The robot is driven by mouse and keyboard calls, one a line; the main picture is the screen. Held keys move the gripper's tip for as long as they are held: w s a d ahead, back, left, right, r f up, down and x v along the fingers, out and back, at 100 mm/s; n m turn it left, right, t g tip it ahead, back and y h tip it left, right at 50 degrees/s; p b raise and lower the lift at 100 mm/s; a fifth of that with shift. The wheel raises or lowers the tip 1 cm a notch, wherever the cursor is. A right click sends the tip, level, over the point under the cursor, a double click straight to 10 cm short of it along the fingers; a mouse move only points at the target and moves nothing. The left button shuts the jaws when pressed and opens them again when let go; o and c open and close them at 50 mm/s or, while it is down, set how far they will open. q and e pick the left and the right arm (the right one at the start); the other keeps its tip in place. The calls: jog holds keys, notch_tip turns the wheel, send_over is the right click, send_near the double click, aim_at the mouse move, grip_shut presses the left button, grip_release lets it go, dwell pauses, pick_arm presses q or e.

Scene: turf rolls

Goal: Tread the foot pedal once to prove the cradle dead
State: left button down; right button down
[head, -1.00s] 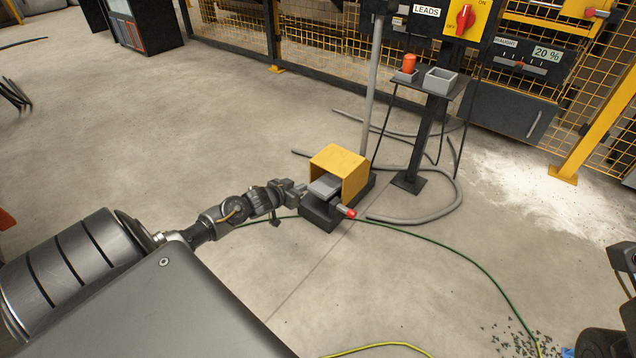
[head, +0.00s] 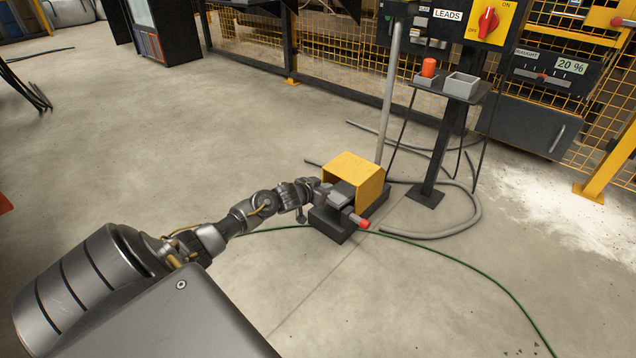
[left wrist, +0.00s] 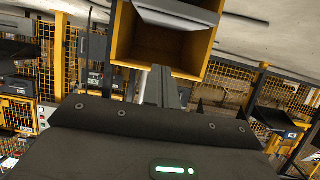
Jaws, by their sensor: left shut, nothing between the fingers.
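The foot pedal has a yellow hood (head: 357,176) on a dark base (head: 332,226), with a grey tread plate (head: 342,194) in its open mouth and a red-tipped part at its front right. My left gripper (head: 325,190) is shut and empty, its tips at the mouth, close by the plate. In the left wrist view the closed fingers (left wrist: 161,86) point at the open hood (left wrist: 206,52), and the plate (left wrist: 178,14) shows at the top. Whether the fingers touch the plate, or whether it is pressed down, I cannot tell. My right gripper is out of view.
Behind the pedal stands a post with a small shelf (head: 486,92), holding an orange-red cylinder (head: 429,67) and a grey box (head: 462,85). A red rotary switch (head: 488,20) is above. Grey hose (head: 440,232) and a green cable (head: 470,268) lie on the floor.

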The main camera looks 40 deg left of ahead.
aim_at(330, 201)
pick_arm(q)
jog(key=b+x, duration=0.1)
jog(key=x, duration=0.1)
jog(key=b+x, duration=0.1)
jog(key=shift+w+f, duration=0.2)
jog(key=shift+f, duration=0.3)
jog(key=shift+s+f+b, duration=0.3)
jog(key=shift+f+b, duration=0.3)
jog(key=shift+f, duration=0.15)
jog(key=shift+s+f+b, duration=0.2)
jog(key=shift+f+b, duration=0.45)
jog(key=shift+f, duration=0.1)
